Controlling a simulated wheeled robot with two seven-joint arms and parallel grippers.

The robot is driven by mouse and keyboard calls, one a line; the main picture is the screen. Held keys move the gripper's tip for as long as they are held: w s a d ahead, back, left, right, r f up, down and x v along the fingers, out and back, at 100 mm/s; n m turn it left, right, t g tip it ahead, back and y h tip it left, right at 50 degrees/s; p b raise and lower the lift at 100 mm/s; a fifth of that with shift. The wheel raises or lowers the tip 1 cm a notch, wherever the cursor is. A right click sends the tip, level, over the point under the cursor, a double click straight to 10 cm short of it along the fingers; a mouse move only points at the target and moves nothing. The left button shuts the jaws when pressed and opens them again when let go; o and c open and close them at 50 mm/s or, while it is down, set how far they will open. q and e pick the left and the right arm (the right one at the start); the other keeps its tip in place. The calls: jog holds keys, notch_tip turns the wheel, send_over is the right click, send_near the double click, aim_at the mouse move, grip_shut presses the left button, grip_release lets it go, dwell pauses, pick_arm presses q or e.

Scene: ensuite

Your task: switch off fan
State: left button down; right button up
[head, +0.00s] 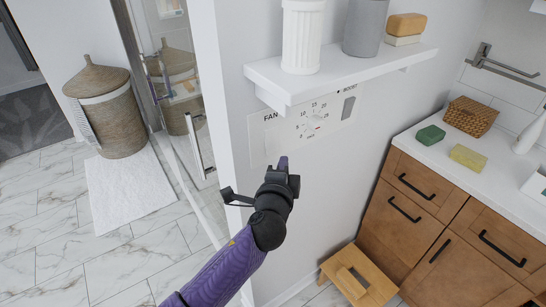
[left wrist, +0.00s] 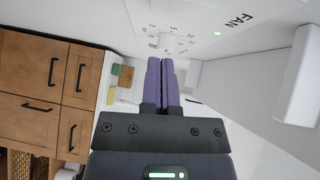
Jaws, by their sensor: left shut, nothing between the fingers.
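The white fan panel (head: 288,139) is on the wall under a shelf, with the word FAN at its left, a numbered round dial (head: 309,130) in the middle and a grey rocker (head: 348,107) at its right. The dial also shows in the left wrist view (left wrist: 172,43), near a small lit green light (left wrist: 217,33) beside the FAN lettering. My left gripper (head: 283,163) is shut and empty, its purple fingers just below the panel in the head view. In the left wrist view its fingertips (left wrist: 160,62) point towards the dial. I cannot tell whether they touch the panel. My right gripper is not in view.
A white shelf (head: 340,72) with a fluted white cup, a grey cup and soaps juts out above the panel. A wooden cabinet (head: 430,215) with a white top and a wooden stool (head: 358,278) stand at right. A glass door and wicker basket (head: 108,112) are at left.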

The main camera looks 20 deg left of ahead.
aim_at(274, 148)
pick_arm(q)
jog(key=shift+w+a+f, duration=0.15)
jog(key=shift+w+a, duration=0.65)
jog(key=shift+w, duration=0.05)
jog(key=shift+w+a+f, duration=0.15)
jog(key=shift+w+a, duration=0.65)
jog(key=shift+w, duration=0.05)
jog(key=b, duration=0.1)
jog(key=f+b, duration=0.1)
jog(key=b, duration=0.1)
jog(key=shift+w+a+f+m+t, duration=0.1)
jog(key=shift+w+a+m+t, duration=0.05)
jog(key=shift+a+m+t, duration=0.15)
jog(key=shift+r+p, duration=0.4)
jog(key=shift+r, duration=0.05)
jog(key=shift+d, duration=0.1)
